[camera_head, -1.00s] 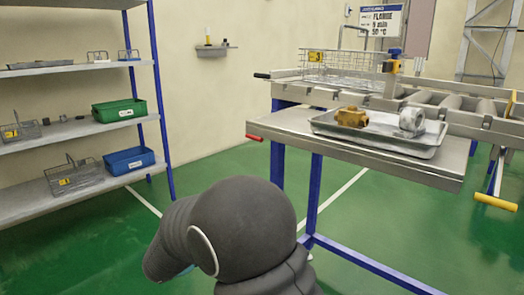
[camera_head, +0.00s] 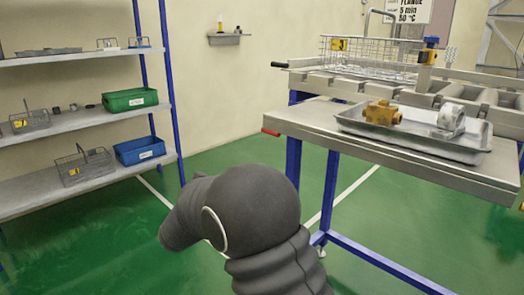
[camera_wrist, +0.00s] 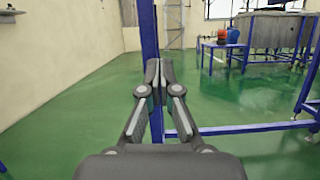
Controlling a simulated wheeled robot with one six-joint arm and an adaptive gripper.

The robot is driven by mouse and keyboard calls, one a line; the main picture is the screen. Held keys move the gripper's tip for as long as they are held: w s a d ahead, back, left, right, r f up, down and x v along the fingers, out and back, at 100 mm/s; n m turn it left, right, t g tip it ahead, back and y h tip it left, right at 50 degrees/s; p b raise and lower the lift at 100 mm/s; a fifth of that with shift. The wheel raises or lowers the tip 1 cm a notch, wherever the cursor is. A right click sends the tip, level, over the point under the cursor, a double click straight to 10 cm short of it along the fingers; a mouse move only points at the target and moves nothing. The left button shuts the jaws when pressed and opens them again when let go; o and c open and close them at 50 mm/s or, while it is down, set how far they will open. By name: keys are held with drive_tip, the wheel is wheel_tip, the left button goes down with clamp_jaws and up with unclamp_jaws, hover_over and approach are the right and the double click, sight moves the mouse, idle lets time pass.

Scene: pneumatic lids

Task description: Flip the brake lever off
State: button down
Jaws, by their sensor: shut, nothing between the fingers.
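A small red-tipped lever (camera_head: 271,132) sticks out from the left edge of the steel table (camera_head: 330,126); it may be the brake lever, but no label confirms this. A black-tipped handle (camera_head: 279,65) sticks out from the left end of the conveyor frame behind it. My gripper (camera_wrist: 158,72) shows in the wrist view, shut and empty, in front of a blue post. It is apart from both levers. In the head view my dark arm covers the lower middle and my gripper's fingers are hidden.
A metal tray (camera_head: 465,155) on the table holds a brass-coloured part (camera_head: 382,113) and a grey part (camera_head: 451,119). A shelf rack (camera_head: 60,135) with a green bin (camera_head: 129,100) and blue bin (camera_head: 139,150) stands left. Green floor (camera_head: 225,158) is free between rack and table.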

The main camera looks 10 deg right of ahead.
drive_tip(key=w+d+r, duration=0.5)
drive_tip(key=d+r, duration=0.2)
drive_tip(key=shift+d+p, duration=0.15)
drive_tip(key=shift+p, duration=0.3)
drive_tip(key=shift+w+r, duration=0.1)
drive_tip(key=shift+r, duration=0.1)
